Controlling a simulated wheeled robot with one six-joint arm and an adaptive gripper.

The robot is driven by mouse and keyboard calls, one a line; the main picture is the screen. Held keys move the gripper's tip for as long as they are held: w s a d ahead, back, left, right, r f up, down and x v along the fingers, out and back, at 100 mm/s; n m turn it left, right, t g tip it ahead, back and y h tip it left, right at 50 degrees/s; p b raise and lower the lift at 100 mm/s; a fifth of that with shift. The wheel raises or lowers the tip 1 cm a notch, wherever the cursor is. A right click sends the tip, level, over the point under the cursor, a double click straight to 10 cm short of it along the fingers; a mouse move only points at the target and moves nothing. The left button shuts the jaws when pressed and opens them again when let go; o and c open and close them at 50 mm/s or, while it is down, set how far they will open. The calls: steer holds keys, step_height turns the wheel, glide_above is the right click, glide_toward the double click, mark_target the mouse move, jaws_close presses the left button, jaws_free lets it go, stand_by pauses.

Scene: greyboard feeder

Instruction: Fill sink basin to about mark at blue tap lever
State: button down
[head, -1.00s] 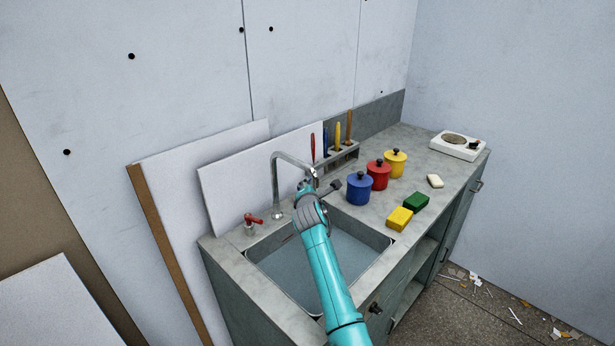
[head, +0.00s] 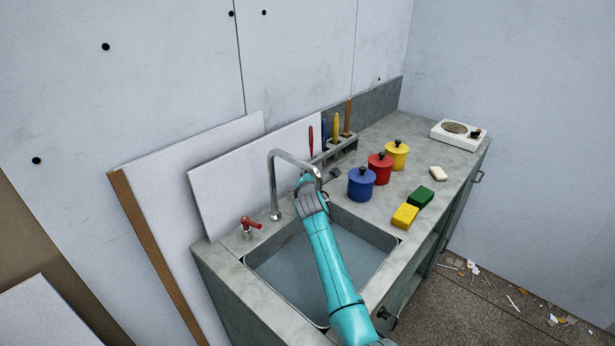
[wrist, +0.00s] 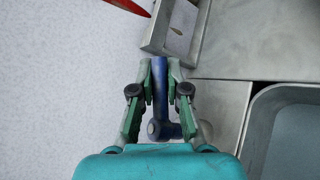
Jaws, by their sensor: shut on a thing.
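The sink basin (head: 382,243) is set in the counter, with grey-blue water (head: 310,275) in it. My arm crosses it and hides part of it. No level mark can be made out. The curved metal spout (head: 272,185) stands behind the basin; I cannot tell whether water runs from it. The blue tap lever (wrist: 160,110) is between the fingers of my gripper (wrist: 159,78) in the wrist view, and the gripper is shut on it. In the head view my arm hides the lever. The red tap lever (head: 250,222) is left of the spout.
Blue (head: 361,186), red (head: 380,170) and yellow (head: 397,155) pots stand right of the basin. A yellow sponge (head: 405,217), green sponge (head: 421,197) and soap (head: 438,173) lie nearby. A tool rack (head: 335,150) is behind; a hotplate (head: 458,135) is far right.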

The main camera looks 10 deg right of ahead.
stand_by(0.4)
steer(key=shift+s+f+m+h, duration=0.1)
steer(key=shift+m+h, duration=0.3)
steer(key=shift+s+d+m+g+h, duration=0.1)
steer(key=shift+s+m+g+h, duration=0.2)
steer(key=shift+m+h, duration=0.4)
steer(key=shift+s+d+m+g+h, duration=0.15)
steer(key=shift+m+g+h, duration=0.3)
steer(key=shift+h, duration=0.3)
steer(key=shift+s+d+m+g+h, duration=0.1)
steer(key=shift+s+m+g+h, duration=0.15)
steer(key=shift+m+h, duration=0.45)
steer(key=c, duration=1.2)
jaws_free()
steer(key=shift+o, duration=0.2)
steer(key=shift+w, duration=0.1)
steer(key=v, duration=1.2)
steer(key=shift+a, duration=0.1)
